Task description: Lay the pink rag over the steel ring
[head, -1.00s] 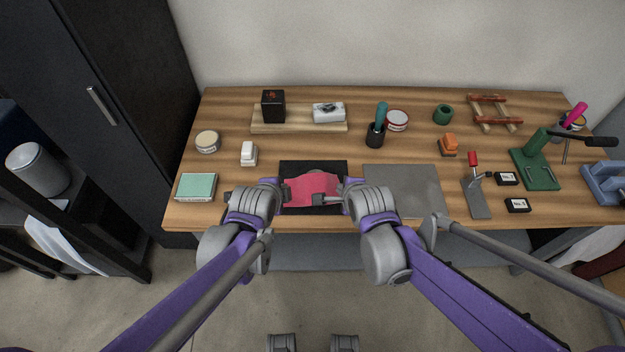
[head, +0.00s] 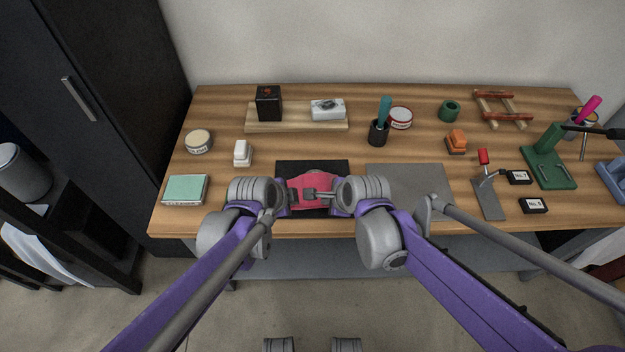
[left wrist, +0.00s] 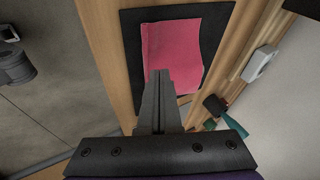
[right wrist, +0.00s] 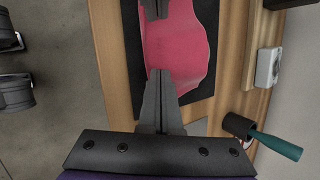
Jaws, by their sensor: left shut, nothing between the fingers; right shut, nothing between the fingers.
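The pink rag (head: 312,184) lies spread on the black mat (head: 284,170) at the front middle of the bench. It also shows in the left wrist view (left wrist: 180,45) and in the right wrist view (right wrist: 180,45). A small greyish patch shows at its far edge in the head view; I cannot tell whether that is the steel ring, and no ring is plainly in sight. My left gripper (left wrist: 160,73) is shut and empty at the rag. My right gripper (right wrist: 160,72) is shut and empty at the rag's near part, facing the left one. The arms hide the rag's sides.
A bare grey plate (head: 408,188) lies right of the mat. A teal box (head: 185,189) and a white block (head: 242,153) stand left. A dark cup (head: 378,133) with a teal handle stands behind. A red-handled tool (head: 487,190) is further right.

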